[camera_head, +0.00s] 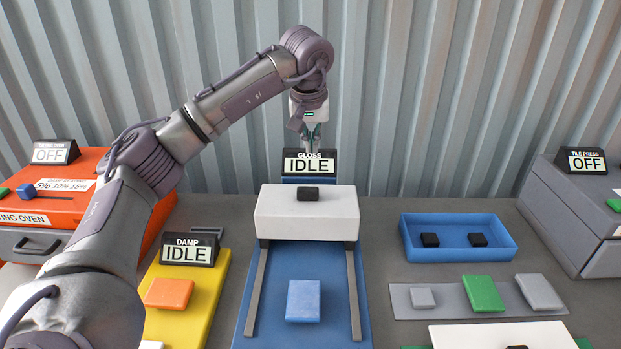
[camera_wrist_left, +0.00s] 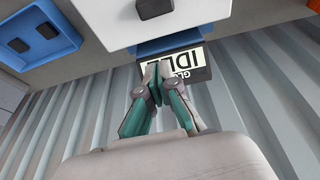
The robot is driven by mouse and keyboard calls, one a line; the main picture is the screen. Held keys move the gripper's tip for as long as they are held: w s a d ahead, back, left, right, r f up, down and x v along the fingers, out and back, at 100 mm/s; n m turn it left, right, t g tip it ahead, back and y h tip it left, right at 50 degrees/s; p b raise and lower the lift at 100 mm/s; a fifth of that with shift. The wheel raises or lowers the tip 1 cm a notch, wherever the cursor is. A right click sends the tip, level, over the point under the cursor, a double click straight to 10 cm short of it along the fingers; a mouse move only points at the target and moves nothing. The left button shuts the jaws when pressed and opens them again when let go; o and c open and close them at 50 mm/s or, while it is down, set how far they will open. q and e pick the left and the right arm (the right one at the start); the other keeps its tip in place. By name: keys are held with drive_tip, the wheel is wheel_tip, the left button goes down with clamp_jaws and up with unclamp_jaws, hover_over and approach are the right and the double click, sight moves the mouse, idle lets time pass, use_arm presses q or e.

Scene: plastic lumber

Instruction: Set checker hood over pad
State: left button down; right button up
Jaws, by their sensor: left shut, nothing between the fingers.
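The checker's white hood (camera_head: 306,220) with a black knob (camera_head: 307,193) sits at the far end of two grey rails on the blue base (camera_head: 332,270). A light blue pad (camera_head: 303,301) lies on the base between the rails, apart from the hood and uncovered. The GLOSS sign (camera_head: 310,163) behind the hood reads IDLE. My left gripper (camera_head: 312,146) is shut and empty, above and behind the sign. The left wrist view shows its fingertips (camera_wrist_left: 157,68) close to the sign, with the hood (camera_wrist_left: 165,28) beyond. My right gripper is not in view.
A yellow DAMP checker (camera_head: 213,278) with an orange pad (camera_head: 168,293) stands left, an orange oven (camera_head: 60,190) beyond it. To the right are a blue tray (camera_head: 459,255) with two black pieces, a grey strip (camera_head: 400,300) with pads, and a tile press (camera_head: 565,215). A corrugated wall closes the back.

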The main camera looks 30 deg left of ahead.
use_arm(q)
drive_tip(key=shift+s+a+r, duration=0.2)
drive_tip(key=shift+a+r, duration=0.1)
drive_tip(key=shift+a, duration=0.25)
drive_tip(key=p+x, duration=0.1)
drive_tip(key=x, duration=0.9)
drive_tip(key=shift+s+a, duration=0.1)
drive_tip(key=shift+s+d+p, duration=0.35)
drive_tip(key=shift+s, duration=0.25)
drive_tip(key=shift+s+d+p, duration=0.35)
drive_tip(key=shift+s+d, duration=0.05)
drive_tip(key=shift+s, duration=0.2)
drive_tip(key=shift+s+d, duration=0.3)
drive_tip(key=shift+s, duration=0.2)
drive_tip(key=shift+d, duration=0.1)
